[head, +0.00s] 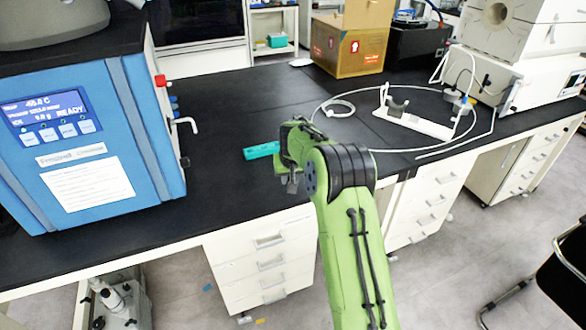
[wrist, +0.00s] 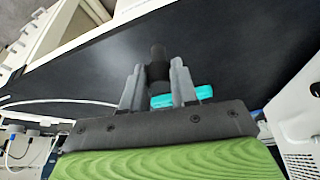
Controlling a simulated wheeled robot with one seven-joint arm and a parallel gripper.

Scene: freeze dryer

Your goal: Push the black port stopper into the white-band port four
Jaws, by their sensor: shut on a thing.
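My gripper (head: 292,182) is over the front part of the black bench, right of the blue freeze dryer (head: 92,130). In the wrist view my gripper (wrist: 157,75) is shut on the black port stopper (wrist: 158,52), which sticks out beyond the fingertips. The stopper cannot be made out in the head view. The white-band port four cannot be picked out in either view. Only the lower part of the grey chamber (head: 60,22) on top of the freeze dryer shows.
A teal block (head: 262,150) lies on the bench beside my gripper; it also shows behind the fingers in the wrist view (wrist: 182,97). A white stand (head: 415,122) and looped tubing are at the right. A white tap (head: 186,124) juts from the dryer's side. A cardboard box (head: 350,45) stands behind.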

